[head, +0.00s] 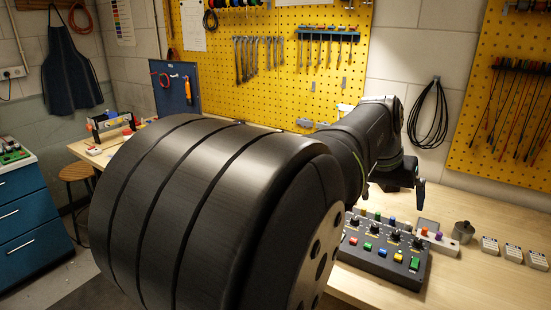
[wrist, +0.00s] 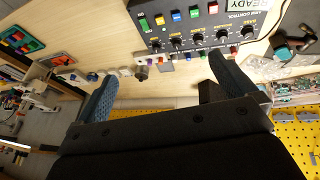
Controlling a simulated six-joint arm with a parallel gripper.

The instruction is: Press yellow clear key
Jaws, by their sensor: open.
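The dark control panel (head: 385,262) sits on the wooden bench in the head view, with knobs and a front row of coloured keys. The yellow key (head: 398,257) is near the right end of that row, between a blue and a green key. In the wrist view the panel appears upside down at the top, and the yellow key (wrist: 160,20) is left of the blue one. My gripper (wrist: 162,68) is open and empty, its two fingers apart, clear of the key. In the head view only part of my gripper (head: 420,192) shows, above the panel's back area.
A small white box with coloured buttons (head: 440,243) and a metal cup (head: 463,232) stand right of the panel. Several small labelled blocks (head: 512,253) lie farther right. A yellow pegboard (head: 280,70) with tools hangs behind. My arm hides much of the bench in the head view.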

